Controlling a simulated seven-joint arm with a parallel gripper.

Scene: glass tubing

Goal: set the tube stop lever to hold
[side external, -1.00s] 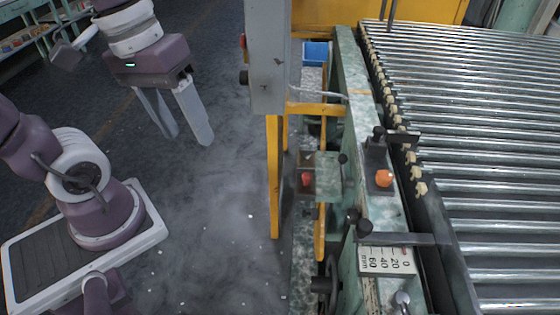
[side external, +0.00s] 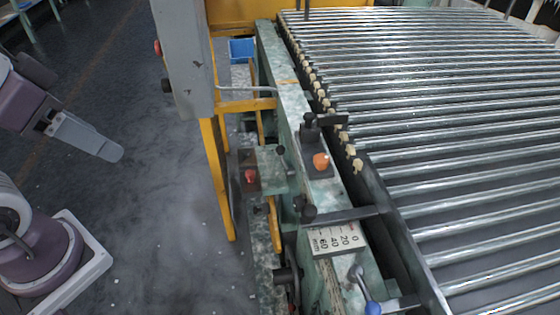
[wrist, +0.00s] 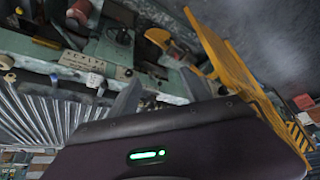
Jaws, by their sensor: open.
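In the side view several levers and knobs sit along the green rail (side external: 268,60) beside the rollers. A black stop bar (side external: 345,214) with a dark knob lies across the rail by a white millimetre scale (side external: 337,240). A second black bar (side external: 334,118) sits farther back by an orange knob (side external: 320,161). A lever with a blue ball (side external: 373,307) is at the bottom edge. I cannot tell which is the tube stop lever. My gripper (side external: 112,151) is open and empty, well left of the rail; its fingers overlap there. Both fingers show apart in the wrist view (wrist: 161,76).
A grey box (side external: 182,60) on a yellow frame (side external: 215,165) stands between my gripper and the rail. A red knob (side external: 250,176) is on a green block left of the rail. Metal rollers (side external: 440,130) fill the right. The floor (side external: 150,215) near my gripper is clear.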

